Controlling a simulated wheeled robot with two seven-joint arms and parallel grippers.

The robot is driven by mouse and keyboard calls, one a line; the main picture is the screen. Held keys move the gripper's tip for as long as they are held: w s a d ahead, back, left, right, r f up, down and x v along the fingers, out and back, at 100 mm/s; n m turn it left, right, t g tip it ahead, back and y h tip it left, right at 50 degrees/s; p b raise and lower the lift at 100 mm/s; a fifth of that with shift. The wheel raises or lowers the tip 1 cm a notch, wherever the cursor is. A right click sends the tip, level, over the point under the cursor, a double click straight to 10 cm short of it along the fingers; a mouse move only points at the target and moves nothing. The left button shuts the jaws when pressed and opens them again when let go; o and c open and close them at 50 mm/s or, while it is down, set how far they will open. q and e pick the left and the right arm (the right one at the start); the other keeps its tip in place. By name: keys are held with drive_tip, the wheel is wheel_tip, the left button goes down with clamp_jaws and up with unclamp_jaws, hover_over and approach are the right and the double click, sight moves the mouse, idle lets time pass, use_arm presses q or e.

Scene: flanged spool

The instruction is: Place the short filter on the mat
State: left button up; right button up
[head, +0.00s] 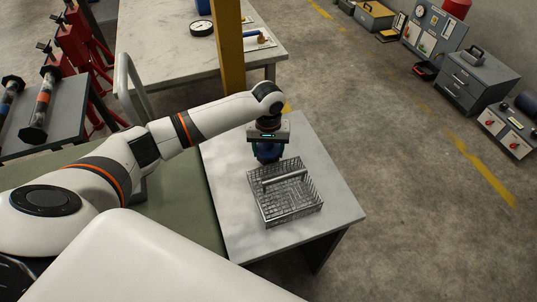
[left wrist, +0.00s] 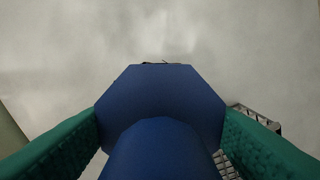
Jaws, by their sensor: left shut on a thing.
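My left gripper (head: 268,156) is over the far part of the pale marble-topped table, just behind the wire basket. It is shut on a blue spool-shaped piece, which I take to be the short filter (left wrist: 160,100). In the left wrist view its wide, many-sided blue flange and round blue body sit between the green finger pads. In the head view the gripper mostly hides it. I cannot tell whether it touches the tabletop. I cannot make out a mat; a thin dark edge shows just past the flange in the left wrist view. My right gripper is not in view.
The wire basket (head: 292,208) with a grey bar handle stands close in front of the gripper; its corner shows in the left wrist view (left wrist: 255,114). The marble tabletop (head: 328,165) is clear to the right. A yellow post (head: 230,45) rises behind.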

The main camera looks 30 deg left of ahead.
use_arm(q)
drive_tip(key=shift+f, duration=1.2)
drive_tip(key=shift+f, duration=0.1)
drive_tip(key=o, duration=1)
